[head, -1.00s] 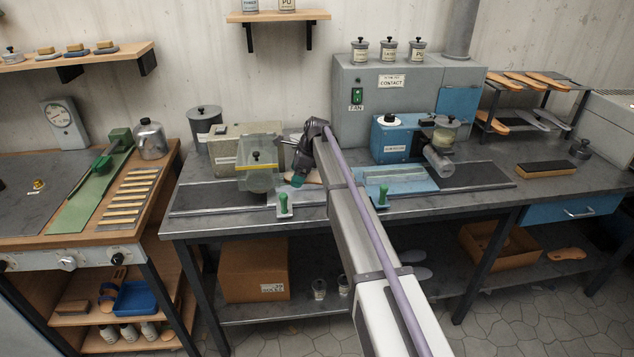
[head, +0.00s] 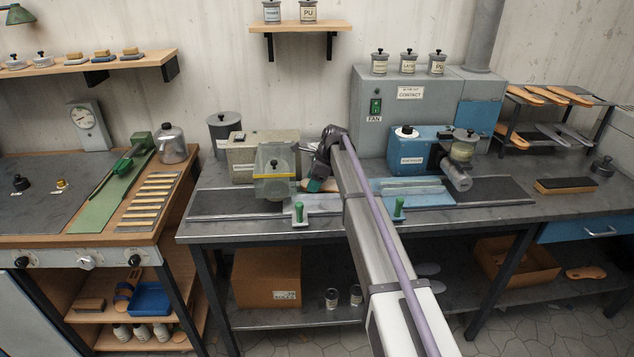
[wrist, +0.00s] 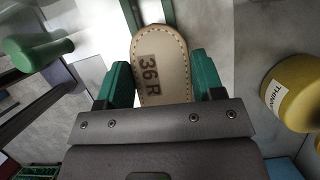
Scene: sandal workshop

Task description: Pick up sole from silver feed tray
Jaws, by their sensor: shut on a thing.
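A tan sole (wrist: 160,65) with stitching along its edge and the mark "36 R" shows in the wrist view. My gripper (wrist: 165,82) is shut on it, one green finger on each side. The rounded end of the sole points away from my gripper; its other end is hidden behind the gripper body. The bright silver feed tray (wrist: 188,14) shows beyond the sole; I cannot tell whether the sole still touches it. In the head view, my gripper (head: 317,185) is low over the bench by the tray (head: 322,202), and my arm hides part of this area.
A green-knobbed handle (head: 298,211) stands just in front of my gripper, and a grey machine with a clear guard (head: 275,180) stands close on the left. A blue machine (head: 408,152) is on the right. A yellow jar (wrist: 290,90) is near in the wrist view.

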